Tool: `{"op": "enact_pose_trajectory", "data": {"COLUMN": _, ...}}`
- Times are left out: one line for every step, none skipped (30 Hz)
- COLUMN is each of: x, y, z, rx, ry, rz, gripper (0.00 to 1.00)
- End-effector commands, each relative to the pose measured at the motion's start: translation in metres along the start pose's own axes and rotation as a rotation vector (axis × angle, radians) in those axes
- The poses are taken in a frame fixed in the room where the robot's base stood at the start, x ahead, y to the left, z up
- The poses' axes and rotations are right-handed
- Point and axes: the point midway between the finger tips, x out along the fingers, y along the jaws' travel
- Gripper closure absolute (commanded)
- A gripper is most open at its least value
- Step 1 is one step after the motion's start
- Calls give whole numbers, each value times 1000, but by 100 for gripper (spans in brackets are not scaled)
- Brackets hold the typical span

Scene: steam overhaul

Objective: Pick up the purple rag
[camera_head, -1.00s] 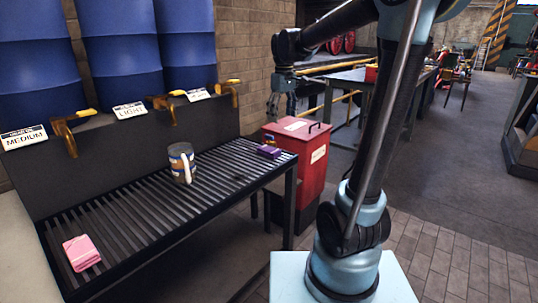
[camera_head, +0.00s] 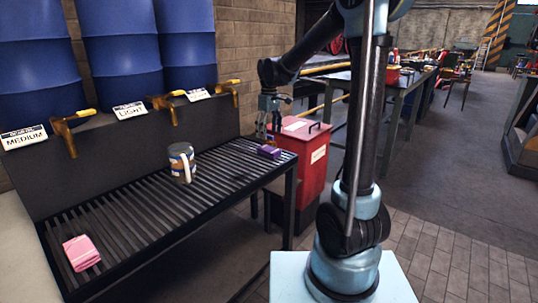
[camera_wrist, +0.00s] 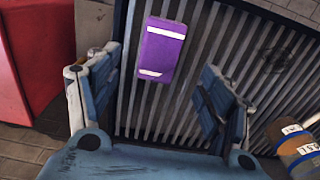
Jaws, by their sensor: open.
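The purple rag (camera_head: 269,151) lies folded on the far right end of the slatted black rack (camera_head: 128,210). In the wrist view the purple rag (camera_wrist: 162,50) shows white stripes and lies ahead of and between the finger lines. My gripper (camera_head: 269,128) is above the rack end, over the rag. In the wrist view my gripper (camera_wrist: 155,95) is open and empty, with its two fingers spread wide apart. The rag is not touched by the fingers in the wrist view.
A pink rag (camera_head: 82,253) lies at the near left end. A red bin (camera_head: 305,165) stands beyond the rack's right end. Yellow-handled taps (camera_head: 165,103) project from the panel behind the rack, below blue barrels (camera_head: 120,50).

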Motion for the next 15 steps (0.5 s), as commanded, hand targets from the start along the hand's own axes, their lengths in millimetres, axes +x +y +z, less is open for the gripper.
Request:
{"op": "enact_pose_trajectory", "data": {"x": 8, "y": 0, "z": 0, "rx": 0, "ry": 0, "rz": 0, "gripper": 27}}
{"op": "enact_pose_trajectory", "data": {"x": 12, "y": 0, "z": 0, "rx": 0, "ry": 0, "rz": 0, "gripper": 27}}
{"op": "enact_pose_trajectory", "data": {"x": 17, "y": 0, "z": 0, "rx": 0, "ry": 0, "rz": 0, "gripper": 27}}
{"op": "enact_pose_trajectory", "data": {"x": 20, "y": 0, "z": 0, "rx": 0, "ry": 0, "rz": 0, "gripper": 27}}
{"op": "enact_pose_trajectory", "data": {"x": 23, "y": 0, "z": 0, "rx": 0, "ry": 0, "rz": 0, "gripper": 27}}
{"op": "enact_pose_trajectory", "data": {"x": 26, "y": 0, "z": 0, "rx": 0, "ry": 0, "rz": 0, "gripper": 27}}
{"op": "enact_pose_trajectory", "data": {"x": 28, "y": 0, "z": 0, "rx": 0, "ry": 0, "rz": 0, "gripper": 27}}
{"op": "enact_pose_trajectory", "data": {"x": 29, "y": 0, "z": 0, "rx": 0, "ry": 0, "rz": 0, "gripper": 27}}
{"op": "enact_pose_trajectory", "data": {"x": 30, "y": 0, "z": 0, "rx": 0, "ry": 0, "rz": 0, "gripper": 27}}
{"op": "enact_pose_trajectory", "data": {"x": 31, "y": 0, "z": 1, "rx": 0, "ry": 0, "rz": 0, "gripper": 27}}
{"op": "enact_pose_trajectory", "data": {"x": 33, "y": 0, "z": 1, "rx": 0, "ry": 0, "rz": 0, "gripper": 27}}
{"op": "enact_pose_trajectory", "data": {"x": 35, "y": 0, "z": 1, "rx": 0, "ry": 0, "rz": 0, "gripper": 27}}
{"op": "enact_pose_trajectory", "data": {"x": 38, "y": 0, "z": 2, "rx": 0, "ry": 0, "rz": 0, "gripper": 27}}
{"op": "enact_pose_trajectory", "data": {"x": 41, "y": 0, "z": 2, "rx": 0, "ry": 0, "rz": 0, "gripper": 27}}
{"op": "enact_pose_trajectory", "data": {"x": 46, "y": 0, "z": 3, "rx": 0, "ry": 0, "rz": 0, "gripper": 27}}
